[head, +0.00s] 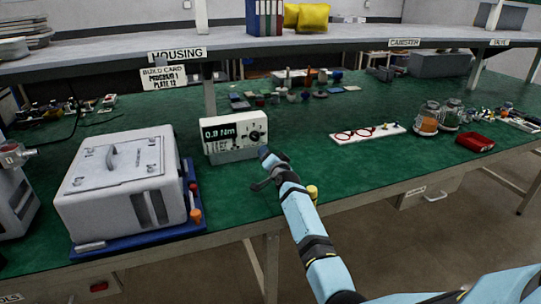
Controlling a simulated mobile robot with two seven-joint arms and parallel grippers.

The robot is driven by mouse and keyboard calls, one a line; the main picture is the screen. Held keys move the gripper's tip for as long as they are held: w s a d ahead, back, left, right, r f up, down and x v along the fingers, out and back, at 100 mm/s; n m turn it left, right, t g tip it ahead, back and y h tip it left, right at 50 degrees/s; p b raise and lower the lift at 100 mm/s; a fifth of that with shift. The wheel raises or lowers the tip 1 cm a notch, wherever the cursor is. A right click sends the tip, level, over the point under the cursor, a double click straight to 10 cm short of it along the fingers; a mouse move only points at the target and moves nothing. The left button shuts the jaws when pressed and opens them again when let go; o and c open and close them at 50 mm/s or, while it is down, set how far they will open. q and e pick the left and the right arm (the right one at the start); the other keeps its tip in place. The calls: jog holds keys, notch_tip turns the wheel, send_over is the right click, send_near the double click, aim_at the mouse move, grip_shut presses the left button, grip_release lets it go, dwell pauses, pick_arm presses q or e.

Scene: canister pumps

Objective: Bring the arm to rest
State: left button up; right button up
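My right arm, light blue with dark joints, comes in from the bottom right. No held object shows clearly. My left gripper is not in view.
A grey-white housing (122,180) stands on a blue tray (140,240) at the left, with a screwdriver beside it. A white board with red rings (367,132), jars (427,118) and a red pouch (475,142) lie to the right. A yellow-capped item (312,192) is beside my forearm. A shelf (330,40) spans above.

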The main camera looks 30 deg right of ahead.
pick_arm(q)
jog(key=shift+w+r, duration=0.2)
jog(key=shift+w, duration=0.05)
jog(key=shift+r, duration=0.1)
